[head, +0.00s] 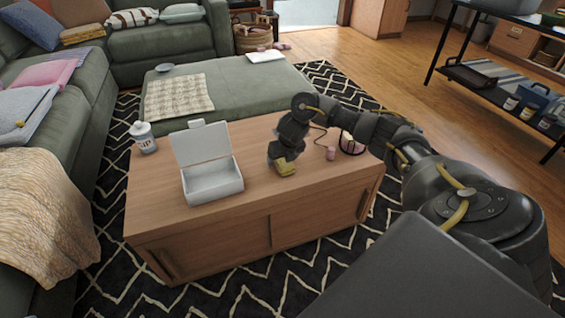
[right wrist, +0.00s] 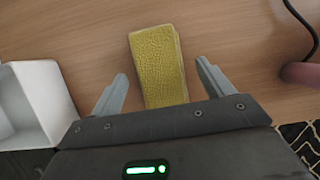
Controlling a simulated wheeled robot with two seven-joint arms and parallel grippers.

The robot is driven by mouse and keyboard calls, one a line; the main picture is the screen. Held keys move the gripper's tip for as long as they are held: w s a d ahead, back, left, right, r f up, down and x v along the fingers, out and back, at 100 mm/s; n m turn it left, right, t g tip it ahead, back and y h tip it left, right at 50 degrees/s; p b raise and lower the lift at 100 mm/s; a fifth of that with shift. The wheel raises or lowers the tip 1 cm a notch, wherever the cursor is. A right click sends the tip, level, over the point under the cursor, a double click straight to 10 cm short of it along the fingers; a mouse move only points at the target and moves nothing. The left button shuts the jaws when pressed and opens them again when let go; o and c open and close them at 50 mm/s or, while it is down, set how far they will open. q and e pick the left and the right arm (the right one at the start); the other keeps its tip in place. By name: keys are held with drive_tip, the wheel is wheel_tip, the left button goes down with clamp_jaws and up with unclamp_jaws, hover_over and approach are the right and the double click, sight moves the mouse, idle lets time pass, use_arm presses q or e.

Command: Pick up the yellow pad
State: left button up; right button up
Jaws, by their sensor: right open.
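The yellow pad (head: 285,168) lies on the wooden coffee table, right of the open white box. In the right wrist view the pad (right wrist: 158,66) is a textured yellow block, its near end reaching between the fingers. My right gripper (right wrist: 162,85) is open above the table, with one finger on each side of the pad and a gap on both sides. In the head view my right gripper (head: 283,157) comes down over the pad and hides part of it. My left gripper is not in view.
The open white box (head: 213,185) stands left of the pad, and its edge shows in the right wrist view (right wrist: 38,100). A white-lidded jar (head: 143,138) is at the table's left. A small pink object (head: 331,153) and a dark cable lie to the right. The table's front is clear.

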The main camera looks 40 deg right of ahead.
drive_tip(key=shift+f, duration=0.25)
idle(0.4)
drive_tip(key=c, duration=1.1)
drive_tip(key=shift+o, duration=0.2)
drive_tip(key=shift+r, duration=0.1)
